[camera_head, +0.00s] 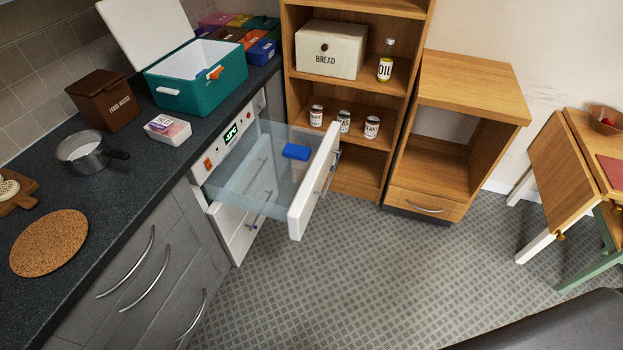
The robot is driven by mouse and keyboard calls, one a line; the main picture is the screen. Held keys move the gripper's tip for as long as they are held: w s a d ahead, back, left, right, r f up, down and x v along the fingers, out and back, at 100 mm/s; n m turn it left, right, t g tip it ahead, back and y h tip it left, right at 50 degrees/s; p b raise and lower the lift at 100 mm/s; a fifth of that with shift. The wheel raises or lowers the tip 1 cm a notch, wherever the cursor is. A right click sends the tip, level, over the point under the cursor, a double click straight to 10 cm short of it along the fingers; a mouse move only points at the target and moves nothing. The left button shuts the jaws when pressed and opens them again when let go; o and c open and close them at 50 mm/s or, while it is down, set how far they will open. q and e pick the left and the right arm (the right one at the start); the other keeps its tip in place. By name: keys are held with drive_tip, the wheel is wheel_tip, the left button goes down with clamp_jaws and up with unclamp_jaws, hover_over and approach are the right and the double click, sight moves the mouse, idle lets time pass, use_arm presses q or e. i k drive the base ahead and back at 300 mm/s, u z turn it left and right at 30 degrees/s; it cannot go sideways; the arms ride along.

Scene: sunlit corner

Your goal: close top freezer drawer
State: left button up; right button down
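The top freezer drawer (314,181) is pulled well out from the white freezer under the dark counter. It has a white front with a metal handle and clear, see-through sides. A blue item (297,152) shows inside it near the front. The freezer's panel (231,133) with a lit green display is above the drawer opening. A lower white freezer front (236,228) sits below, partly hidden by the open drawer; it looks shut. Neither of my grippers is in view.
A teal cooler box (197,78) with its lid up, a brown food-waste bin (103,99) and a saucepan (84,151) stand on the counter. Wooden shelves (358,180) stand close behind the drawer. The floor (340,270) in front is clear. A table (573,160) is at right.

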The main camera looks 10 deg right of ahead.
sight(299, 213)
drive_tip(key=i, duration=1)
